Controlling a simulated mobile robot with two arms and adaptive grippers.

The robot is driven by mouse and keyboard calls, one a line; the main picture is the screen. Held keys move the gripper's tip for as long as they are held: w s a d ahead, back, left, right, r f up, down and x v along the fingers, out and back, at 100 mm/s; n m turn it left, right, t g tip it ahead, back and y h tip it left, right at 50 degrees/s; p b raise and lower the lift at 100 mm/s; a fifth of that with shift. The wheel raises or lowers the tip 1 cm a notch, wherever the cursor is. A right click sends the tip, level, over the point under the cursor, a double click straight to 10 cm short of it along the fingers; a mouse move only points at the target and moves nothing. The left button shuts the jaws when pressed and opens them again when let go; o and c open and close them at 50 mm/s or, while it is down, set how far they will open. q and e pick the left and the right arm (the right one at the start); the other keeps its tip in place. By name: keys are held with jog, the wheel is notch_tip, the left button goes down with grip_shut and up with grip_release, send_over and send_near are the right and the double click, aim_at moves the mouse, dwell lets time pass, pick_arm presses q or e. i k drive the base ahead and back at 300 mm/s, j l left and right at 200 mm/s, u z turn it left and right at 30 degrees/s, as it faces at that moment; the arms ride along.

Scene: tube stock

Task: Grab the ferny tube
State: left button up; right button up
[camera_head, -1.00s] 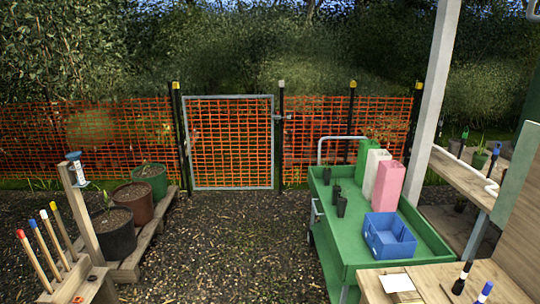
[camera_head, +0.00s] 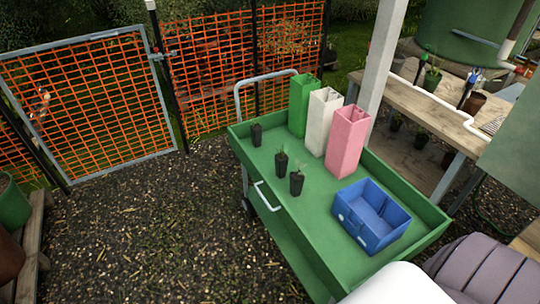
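Three small black plant tubes stand upright on the green cart. The back-left tube (camera_head: 256,135) shows little or no greenery. The middle tube (camera_head: 281,163) and the front tube (camera_head: 297,183) each have a small green seedling on top. The leaves are too small to tell which is ferny. Neither of my grippers is in view. A white and grey part of my arm shows at the bottom right, over the cart's near corner.
The green cart (camera_head: 331,232) also holds tall green (camera_head: 304,105), white (camera_head: 323,122) and pink (camera_head: 347,141) sleeves and a blue crate (camera_head: 372,216). A wooden bench (camera_head: 430,120) with potted plants stands behind right. Mulched ground (camera_head: 150,235) left of the cart is clear.

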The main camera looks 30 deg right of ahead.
aim_at(296, 177)
jog(key=i, duration=0.75)
jog(key=i+z, duration=0.15)
jog(key=i, duration=0.55)
jog(key=i+j, duration=0.2)
jog(key=i, duration=0.55)
